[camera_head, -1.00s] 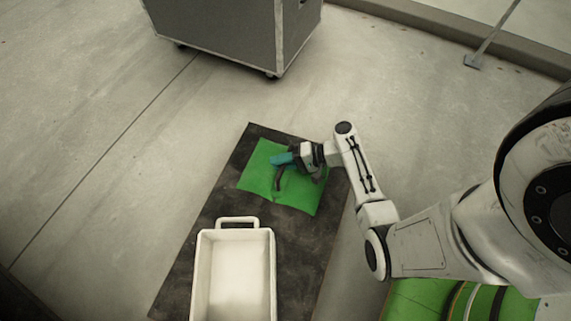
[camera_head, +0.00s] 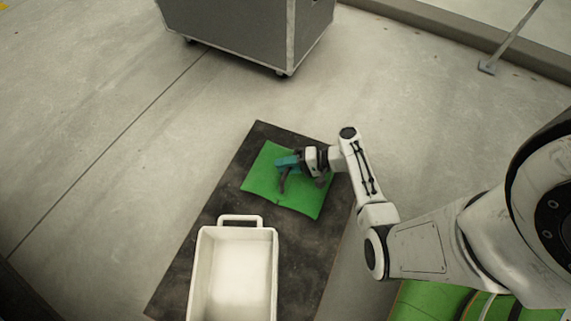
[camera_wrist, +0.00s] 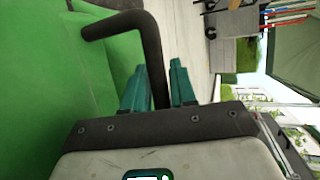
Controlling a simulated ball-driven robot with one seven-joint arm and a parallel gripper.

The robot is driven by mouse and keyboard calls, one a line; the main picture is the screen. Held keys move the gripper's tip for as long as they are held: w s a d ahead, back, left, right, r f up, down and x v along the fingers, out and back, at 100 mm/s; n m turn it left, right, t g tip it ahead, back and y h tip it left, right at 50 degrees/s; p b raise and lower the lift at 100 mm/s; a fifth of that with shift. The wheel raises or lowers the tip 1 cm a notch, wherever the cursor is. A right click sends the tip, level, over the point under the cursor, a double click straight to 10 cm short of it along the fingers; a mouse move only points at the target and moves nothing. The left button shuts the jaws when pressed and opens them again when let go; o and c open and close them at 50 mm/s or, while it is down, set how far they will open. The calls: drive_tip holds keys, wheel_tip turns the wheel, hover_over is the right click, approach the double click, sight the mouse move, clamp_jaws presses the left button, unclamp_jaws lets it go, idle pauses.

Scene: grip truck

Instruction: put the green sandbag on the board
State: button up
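The green sandbag (camera_head: 262,183) appears over the far end of the dark board (camera_head: 210,262) in the head view. I cannot tell whether its whole underside rests on the board. Its black loop handle (camera_wrist: 151,42) rises from the bag in the wrist view. My gripper (camera_head: 287,168) reaches in from the right, its teal fingers on either side of the handle. In the wrist view the fingers (camera_wrist: 158,88) close around the handle with almost no gap. The green bag (camera_wrist: 50,80) fills the left of that view. The gripper hides part of the bag's right side.
A white handled crate (camera_head: 272,262) stands on the near part of the board, just below the bag. A grey wheeled case (camera_head: 245,30) stands on the floor beyond. More green bags (camera_head: 430,300) lie at the lower right. The floor left of the board is clear.

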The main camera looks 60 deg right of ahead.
drive_tip(key=o, duration=0.4)
drive_tip(key=shift+c, duration=0.2)
